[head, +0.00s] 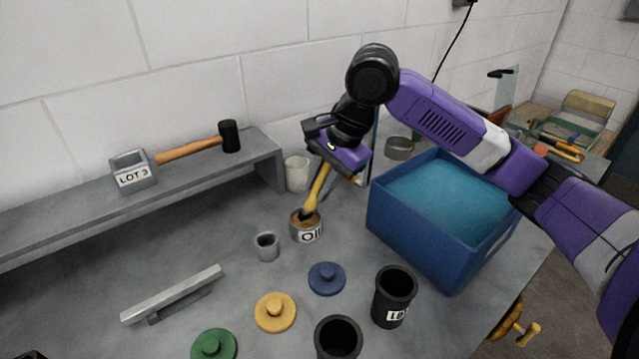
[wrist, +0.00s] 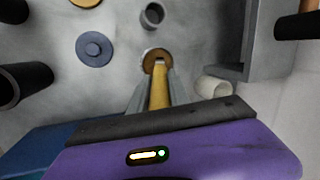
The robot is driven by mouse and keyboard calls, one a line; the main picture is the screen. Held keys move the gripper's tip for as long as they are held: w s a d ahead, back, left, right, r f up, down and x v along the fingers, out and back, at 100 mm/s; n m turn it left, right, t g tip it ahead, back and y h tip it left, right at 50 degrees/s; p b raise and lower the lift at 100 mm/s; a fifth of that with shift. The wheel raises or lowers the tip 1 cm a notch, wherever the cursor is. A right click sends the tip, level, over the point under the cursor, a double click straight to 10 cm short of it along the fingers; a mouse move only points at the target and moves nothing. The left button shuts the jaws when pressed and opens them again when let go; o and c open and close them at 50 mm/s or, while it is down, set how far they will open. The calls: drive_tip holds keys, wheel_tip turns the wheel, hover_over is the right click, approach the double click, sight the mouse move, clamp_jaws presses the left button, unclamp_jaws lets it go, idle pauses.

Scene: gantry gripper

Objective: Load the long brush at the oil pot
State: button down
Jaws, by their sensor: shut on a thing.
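The long brush (head: 318,187) has a yellow handle and a dark head end. My gripper (head: 328,168) is shut on its handle and holds it tilted, head down. The oil pot (head: 306,230), a small can marked "OIL", stands on the table below. The brush's lower end is at the pot's mouth; whether it touches the oil inside cannot be told. In the wrist view the brush handle (wrist: 160,92) runs between the fingers to the brown-topped oil pot (wrist: 155,56).
A small grey cup (head: 267,246) and a white cup (head: 297,173) stand close to the pot. A blue bin (head: 425,240) is to the right. Blue (head: 327,278), yellow (head: 275,312) and green (head: 213,345) lids and black pots (head: 394,297) lie in front. A raised shelf (head: 80,215) runs along the wall.

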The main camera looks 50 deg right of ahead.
drive_tip(key=shift+f, duration=0.5)
idle(2.2)
drive_tip(key=shift+r+p, duration=0.1)
drive_tip(key=shift+p, duration=0.2)
wheel_tip(320, 180, up, 7)
drive_tip(key=p, duration=0.7)
drive_tip(key=shift+r+p, duration=0.1)
drive_tip(key=shift+p, duration=0.2)
idle(0.4)
